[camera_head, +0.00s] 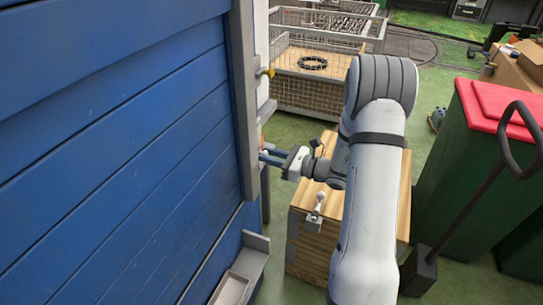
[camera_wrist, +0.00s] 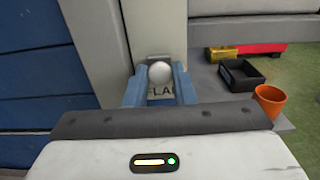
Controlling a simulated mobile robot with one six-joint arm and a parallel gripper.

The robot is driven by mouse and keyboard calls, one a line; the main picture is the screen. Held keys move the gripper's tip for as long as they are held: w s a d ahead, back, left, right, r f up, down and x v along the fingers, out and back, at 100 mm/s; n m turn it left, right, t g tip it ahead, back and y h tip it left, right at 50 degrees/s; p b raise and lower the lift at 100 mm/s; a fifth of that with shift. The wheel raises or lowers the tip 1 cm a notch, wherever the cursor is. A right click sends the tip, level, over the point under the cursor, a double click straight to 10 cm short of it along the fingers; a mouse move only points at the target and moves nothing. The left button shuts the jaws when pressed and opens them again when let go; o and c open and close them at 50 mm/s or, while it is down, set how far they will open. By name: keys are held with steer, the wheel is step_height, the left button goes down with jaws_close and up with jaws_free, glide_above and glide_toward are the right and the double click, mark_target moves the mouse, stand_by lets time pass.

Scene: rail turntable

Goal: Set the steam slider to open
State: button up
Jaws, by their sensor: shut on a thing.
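In the wrist view a white ball knob (camera_wrist: 160,73) stands on a grey upright panel. My gripper (camera_wrist: 159,84) has its two blue fingers shut on this knob, one on each side. Dark lettering below the knob is partly covered by the fingers; only letters like "LA" show, so I cannot tell from it which slider this is or its setting. In the head view my gripper (camera_head: 269,156) reaches left to the edge of the blue boarded wall (camera_head: 120,150), and that edge hides the knob.
In the head view a wooden crate (camera_head: 310,262) stands below my arm, and a green bin (camera_head: 463,165) with a red lid is at right. A wire cage (camera_head: 300,92) stands behind. In the wrist view an orange cup (camera_wrist: 270,100) and black tray (camera_wrist: 243,75) sit right of my gripper.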

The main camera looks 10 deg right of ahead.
jaws_close()
step_height(320, 180, up, 5)
steer(key=p, duration=0.2)
steer(key=shift+p, duration=0.3)
steer(key=shift+f, duration=0.2)
steer(key=o, duration=0.7)
jaws_free()
steer(key=shift+o, duration=0.2)
steer(key=b, duration=0.1)
glide_toward(256, 140)
steer(key=shift+v, duration=1.1)
